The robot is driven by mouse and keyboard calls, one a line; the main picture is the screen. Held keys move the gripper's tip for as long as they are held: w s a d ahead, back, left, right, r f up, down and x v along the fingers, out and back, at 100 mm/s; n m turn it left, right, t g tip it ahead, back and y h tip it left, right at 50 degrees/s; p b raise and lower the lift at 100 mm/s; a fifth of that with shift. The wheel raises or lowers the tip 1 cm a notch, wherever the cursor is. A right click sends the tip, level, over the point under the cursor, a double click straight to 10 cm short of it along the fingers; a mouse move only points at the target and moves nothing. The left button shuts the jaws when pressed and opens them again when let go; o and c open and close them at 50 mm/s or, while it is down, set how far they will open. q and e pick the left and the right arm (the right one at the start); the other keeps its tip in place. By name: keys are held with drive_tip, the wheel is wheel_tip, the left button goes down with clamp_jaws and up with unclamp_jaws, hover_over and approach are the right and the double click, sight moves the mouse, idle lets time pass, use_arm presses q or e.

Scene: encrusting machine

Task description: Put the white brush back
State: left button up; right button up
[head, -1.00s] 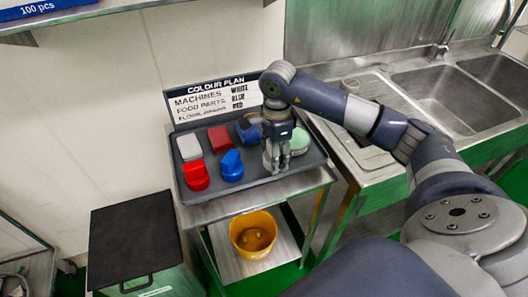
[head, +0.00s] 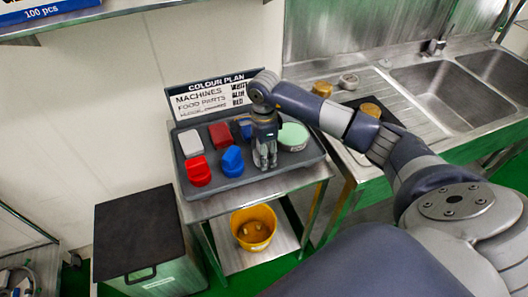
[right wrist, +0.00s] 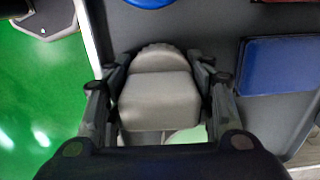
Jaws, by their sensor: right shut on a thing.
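My right gripper (head: 265,160) points down over the right half of the dark grey tray (head: 240,181), left of the green tub (head: 292,137). In the right wrist view its two fingers (right wrist: 160,105) are shut on the sides of the white brush (right wrist: 158,98), which looks pale grey there. The fingers mostly hide the brush in the head view. I cannot tell whether the brush touches the tray. A blue brush (head: 231,161) and a red brush (head: 198,172) stand to the left along the tray's front. My left gripper is not in view.
Behind the brushes are a white block (head: 190,143), a red block (head: 220,135) and a partly hidden blue block (head: 243,125). The colour plan sign (head: 212,97) stands behind the tray. A yellow bucket (head: 253,228) is on the shelf below. Sinks (head: 440,98) are at right.

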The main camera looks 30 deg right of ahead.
drive_tip(key=o, duration=1)
drive_tip(key=shift+f, duration=0.1)
drive_tip(key=shift+r, duration=0.55)
wheel_tip(320, 180, up, 11)
drive_tip(key=b, duration=0.3)
drive_tip(key=shift+r, duration=0.15)
